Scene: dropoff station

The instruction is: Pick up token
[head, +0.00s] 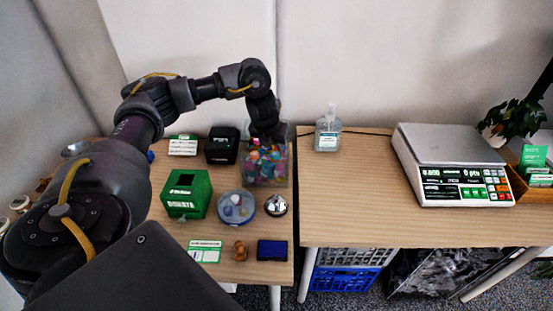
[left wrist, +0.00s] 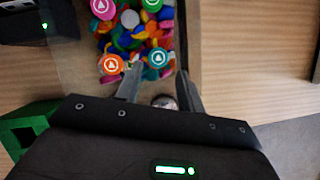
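Colourful round tokens (head: 266,165) fill a clear box at the back right of the left table, and several show a white symbol in the left wrist view, including an orange token (left wrist: 111,64) and a teal token (left wrist: 158,57). My left gripper (head: 268,138) points down at the top of the clear box (head: 283,181) in the head view and covers part of it. In the left wrist view its two fingers (left wrist: 160,75) are apart with no token clearly held between them. I cannot tell its exact height over the tokens. My right gripper is not in view.
A green box (head: 187,193), a blue-lidded round container (head: 236,206), a silver bell (head: 276,205) and a black device (head: 222,146) stand close around. A sanitizer bottle (head: 328,132) and a scale (head: 451,165) are on the right table, whose front middle is clear.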

